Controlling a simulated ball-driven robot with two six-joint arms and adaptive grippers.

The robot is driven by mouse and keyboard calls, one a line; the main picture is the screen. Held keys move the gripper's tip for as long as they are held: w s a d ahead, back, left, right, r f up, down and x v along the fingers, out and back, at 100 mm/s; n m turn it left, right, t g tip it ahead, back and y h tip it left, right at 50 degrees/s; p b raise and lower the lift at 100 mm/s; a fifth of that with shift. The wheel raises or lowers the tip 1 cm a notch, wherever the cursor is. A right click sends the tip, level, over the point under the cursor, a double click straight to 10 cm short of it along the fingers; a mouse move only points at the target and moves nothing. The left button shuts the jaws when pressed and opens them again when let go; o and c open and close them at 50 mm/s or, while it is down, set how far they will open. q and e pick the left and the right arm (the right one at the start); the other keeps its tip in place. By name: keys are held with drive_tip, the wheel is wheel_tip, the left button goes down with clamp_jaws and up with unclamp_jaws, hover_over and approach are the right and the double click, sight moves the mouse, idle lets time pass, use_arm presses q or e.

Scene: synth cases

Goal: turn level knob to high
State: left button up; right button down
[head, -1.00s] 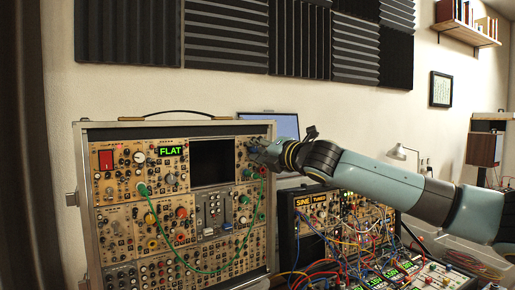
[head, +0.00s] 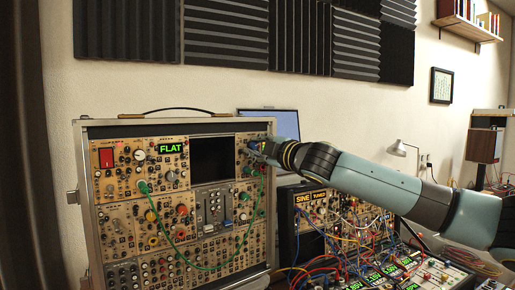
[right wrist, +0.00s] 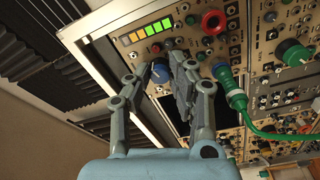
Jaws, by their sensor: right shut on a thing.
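A blue knob (right wrist: 160,70) sits on the tan panel beside a bar of lit yellow, green and orange segments (right wrist: 148,31) in the right wrist view. My right gripper (right wrist: 160,68) has one finger on each side of this knob and is shut on it. The knob's pointer is too small to read. In the head view my right gripper (head: 256,148) is at the upper right of the synth case (head: 83,215) and hides much of the knob and its surroundings. My left gripper is not in view.
A green plug (right wrist: 232,88) with a green cable sits just right of my fingers, and a red knob (right wrist: 213,22) is close by. A second synth case (head: 285,222) with many patch cables stands below my right arm.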

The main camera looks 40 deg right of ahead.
drive_tip(key=m, duration=0.6)
drive_tip(key=shift+f+m+b, duration=0.2)
drive_tip(key=shift+m+b, duration=0.15)
drive_tip(key=shift+m, duration=0.05)
drive_tip(key=m, duration=0.6)
drive_tip(key=shift+h+b, duration=0.3)
drive_tip(key=shift+m, duration=0.3)
drive_tip(key=shift+f, duration=0.1)
drive_tip(key=c, duration=1.5)
unclamp_jaws()
drive_tip(key=o, duration=0.3)
drive_tip(key=shift+a+r, duration=0.1)
drive_tip(key=shift+r, duration=0.1)
drive_tip(key=shift+s+a+f, duration=0.1)
drive_tip(key=shift+s+a, duration=0.15)
drive_tip(key=shift+s, duration=1)
drive_tip(key=shift+s+a, duration=0.25)
drive_tip(key=shift+s, duration=0.95)
drive_tip(key=shift+s+a+f, duration=0.1)
drive_tip(key=shift+s+a, duration=0.15)
drive_tip(key=shift+s, duration=1)
